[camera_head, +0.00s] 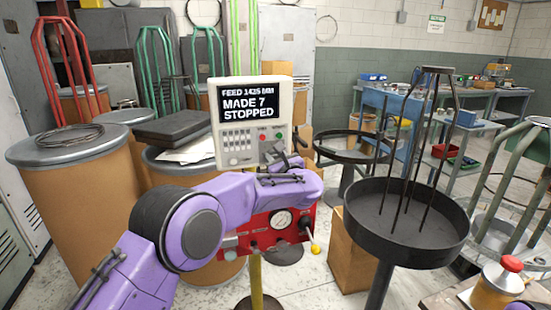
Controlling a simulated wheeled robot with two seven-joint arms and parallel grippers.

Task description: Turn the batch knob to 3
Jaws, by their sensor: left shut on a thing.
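The white control panel (231,148) stands in the middle, with a black screen (247,103) that reads "FEED 1425 MM", "MADE 7" and "STOPPED". Below the screen are a keypad and red and green buttons. My left arm comes in from the lower left, and my left gripper (277,152) is at the panel's lower right, shut on what appears to be the batch knob. The gripper hides the knob, so its setting cannot be read.
Below my left arm is a red box with a gauge (281,220) and a yellow-tipped lever (315,248). A black round tray with rods (405,245) stands right of it. Brown drums (85,190) stand at left. An orange bottle with a red cap (497,287) is at lower right.

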